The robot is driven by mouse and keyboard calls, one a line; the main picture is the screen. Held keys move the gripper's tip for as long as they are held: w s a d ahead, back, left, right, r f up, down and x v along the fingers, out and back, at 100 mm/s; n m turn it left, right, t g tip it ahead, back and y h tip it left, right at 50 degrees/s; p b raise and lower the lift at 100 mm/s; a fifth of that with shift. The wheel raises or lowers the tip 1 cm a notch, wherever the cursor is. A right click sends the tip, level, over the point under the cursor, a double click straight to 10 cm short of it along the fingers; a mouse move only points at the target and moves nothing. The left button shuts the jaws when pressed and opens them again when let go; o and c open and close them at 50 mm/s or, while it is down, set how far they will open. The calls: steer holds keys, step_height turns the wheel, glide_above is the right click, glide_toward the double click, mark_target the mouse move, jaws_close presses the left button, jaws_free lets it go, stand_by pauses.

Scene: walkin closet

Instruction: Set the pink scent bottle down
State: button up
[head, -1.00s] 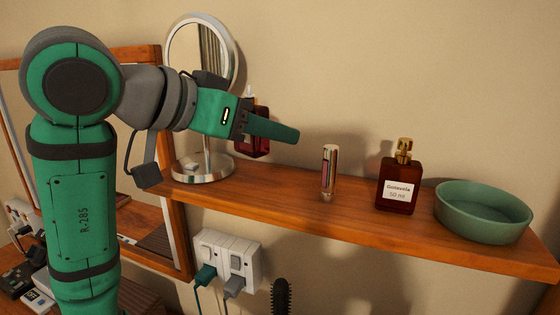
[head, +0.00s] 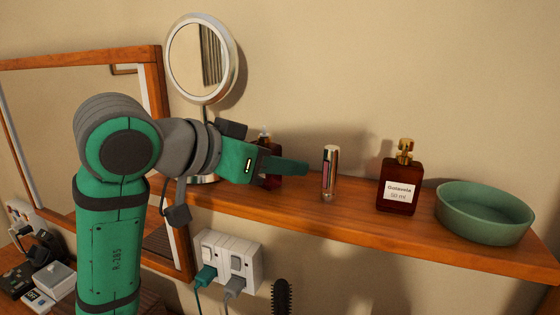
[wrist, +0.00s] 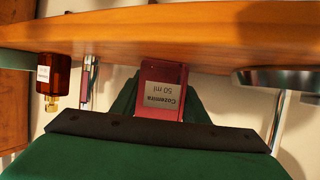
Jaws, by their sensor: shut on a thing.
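The pink scent bottle (wrist: 170,72) is a dark pinkish-red block with a pale label. In the wrist view it appears upside down, between the two green fingers of my gripper (wrist: 157,100). My gripper (head: 290,167) is shut on it. In the head view the bottle (head: 268,178) stands upright behind the fingers, partly hidden, low over the left part of the wooden shelf (head: 300,212). Its base is close to the shelf top; I cannot tell whether it touches.
Right of my gripper stand a slim pink-and-metal tube (head: 329,173), an amber bottle (head: 398,187) with a gold cap, and a green bowl (head: 484,213). A round mirror (head: 202,58) on a stand is close on the left. Bare shelf lies between the tube and amber bottle.

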steer(key=o, duration=1.2)
steer(key=shift+r, duration=0.15)
steer(key=v, duration=1.2)
